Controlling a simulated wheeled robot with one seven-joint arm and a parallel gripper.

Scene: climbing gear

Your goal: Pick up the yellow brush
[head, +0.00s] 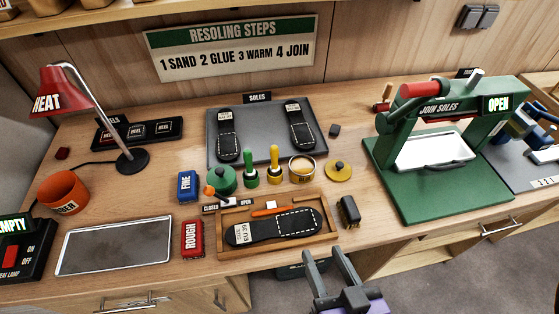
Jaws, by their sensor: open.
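The yellow brush (273,163) stands upright on the wooden workbench, near its middle, with its narrow handle pointing up. A similar green brush (249,166) stands just to its left. My gripper (323,252) is at the bottom of the head view, at the bench's front edge. Its two grey fingers are apart with nothing between them. It is in front of the yellow brush and to its right, well clear of it.
A round open tin (302,167) stands close right of the yellow brush, with a yellow lid (338,171) beyond. A wooden tray (327,242) holding a black sole lies in front. A green pot (221,180) is left; a green press (432,180) stands right.

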